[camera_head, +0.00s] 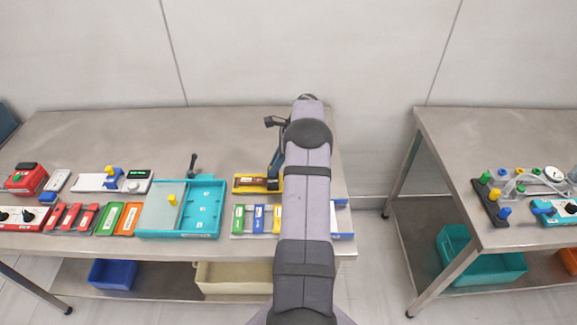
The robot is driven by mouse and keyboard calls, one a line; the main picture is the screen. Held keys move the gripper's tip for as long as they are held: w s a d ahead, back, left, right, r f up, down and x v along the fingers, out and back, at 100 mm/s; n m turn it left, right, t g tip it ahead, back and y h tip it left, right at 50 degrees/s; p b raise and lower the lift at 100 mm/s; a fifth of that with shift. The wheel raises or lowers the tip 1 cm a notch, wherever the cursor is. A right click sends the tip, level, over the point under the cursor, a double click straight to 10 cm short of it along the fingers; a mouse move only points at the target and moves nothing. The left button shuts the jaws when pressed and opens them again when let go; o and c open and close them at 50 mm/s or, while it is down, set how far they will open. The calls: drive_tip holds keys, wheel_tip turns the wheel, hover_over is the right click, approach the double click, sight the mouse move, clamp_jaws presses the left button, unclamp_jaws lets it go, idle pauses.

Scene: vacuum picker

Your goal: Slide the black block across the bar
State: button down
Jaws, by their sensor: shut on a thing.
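A yellow frame (238,190) with a dark reddish bar (252,182) inside it lies on the left table, to the left of my arm. My gripper (273,181) is at the right part of this frame, low against the bar, with its dark fingers pointing down. It is shut on what looks like the black block, which the fingers and my arm mostly hide. The right end of the frame is hidden behind my arm.
A teal box (203,208) with a black lever (193,163) stands left of the frame. A rack of green, blue and yellow pieces (257,219) lies just in front. The table behind the frame is clear. A second table (520,118) stands to the right, across a gap.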

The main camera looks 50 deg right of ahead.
drive_tip(key=w+a, duration=0.5)
drive_tip(key=shift+w+a+r, duration=0.1)
drive_tip(key=shift+w+a, duration=0.15)
drive_tip(key=shift+w, duration=0.05)
drive_tip(key=c, duration=1.7)
unclamp_jaws()
drive_tip(key=shift+a, duration=0.1)
drive_tip(key=shift+d+r, duration=0.15)
drive_tip(key=shift+d, duration=0.05)
drive_tip(key=b+v, duration=0.3)
drive_tip(key=v, duration=0.4)
drive_tip(key=shift+a, duration=0.1)
